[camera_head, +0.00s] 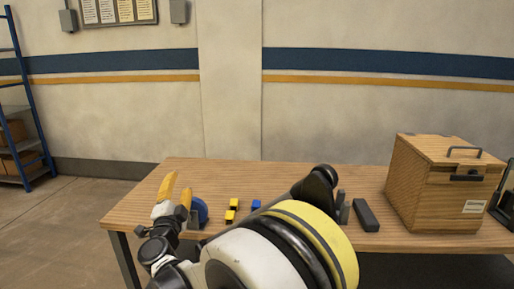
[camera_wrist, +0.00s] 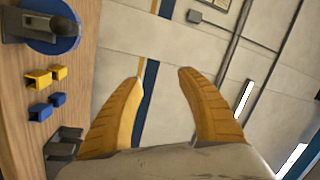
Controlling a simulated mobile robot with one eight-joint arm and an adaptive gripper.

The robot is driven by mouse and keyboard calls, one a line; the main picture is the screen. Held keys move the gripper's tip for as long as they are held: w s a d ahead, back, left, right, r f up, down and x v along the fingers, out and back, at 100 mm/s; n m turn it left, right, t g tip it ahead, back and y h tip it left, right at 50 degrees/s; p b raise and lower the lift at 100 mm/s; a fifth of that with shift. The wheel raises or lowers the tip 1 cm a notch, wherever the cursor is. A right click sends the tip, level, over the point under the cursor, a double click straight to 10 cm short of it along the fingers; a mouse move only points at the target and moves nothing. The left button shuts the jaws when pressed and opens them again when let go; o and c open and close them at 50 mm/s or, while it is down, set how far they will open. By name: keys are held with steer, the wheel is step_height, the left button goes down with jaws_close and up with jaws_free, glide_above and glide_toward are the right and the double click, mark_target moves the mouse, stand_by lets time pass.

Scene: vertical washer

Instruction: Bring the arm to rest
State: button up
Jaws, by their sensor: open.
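My gripper (camera_head: 176,190) is raised above the left part of the wooden table (camera_head: 140,208), with its yellow fingers pointing up in the head view. In the wrist view my gripper (camera_wrist: 160,76) has its two yellow fingers spread apart, with nothing between them. Beyond the fingers are the wall and ceiling. My white and yellow arm reaches over the table's front and hides part of the tabletop.
A blue disc (camera_wrist: 52,45) with a grey fixture stands by the gripper. Small yellow blocks (camera_wrist: 38,79) and blue blocks (camera_wrist: 39,111) lie nearby. A dark block (camera_head: 366,215) and wooden box (camera_head: 445,185) are on the right. A blue shelf (camera_head: 22,110) stands far left.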

steer(key=d+r+n+y, duration=0.45)
steer(key=d+r, duration=0.25)
steer(key=r, duration=0.2)
steer(key=s+d+r+n+g+y, duration=0.1)
steer(key=s+d+r+n+g, duration=0.25)
steer(key=s+d+n, duration=0.45)
steer(key=s+d+f+g+h, duration=0.2)
steer(key=s+d+f+g, duration=0.1)
steer(key=s+d+f, duration=0.4)
steer(key=s+d+f+g+h, duration=0.3)
steer(key=s+d+f, duration=0.3)
steer(key=s+d, duration=0.4)
steer(key=s+d+f+m+g+h, duration=0.1)
steer(key=s+d+f+g+h, duration=0.1)
steer(key=s+d+f, duration=0.5)
steer(key=s+d+g, duration=0.1)
steer(key=s+d, duration=0.1)
steer(key=d, duration=0.3)
steer(key=shift+d+f, duration=0.3)
steer(key=shift+h, duration=0.25)
steer(key=shift+c, duration=0.4)
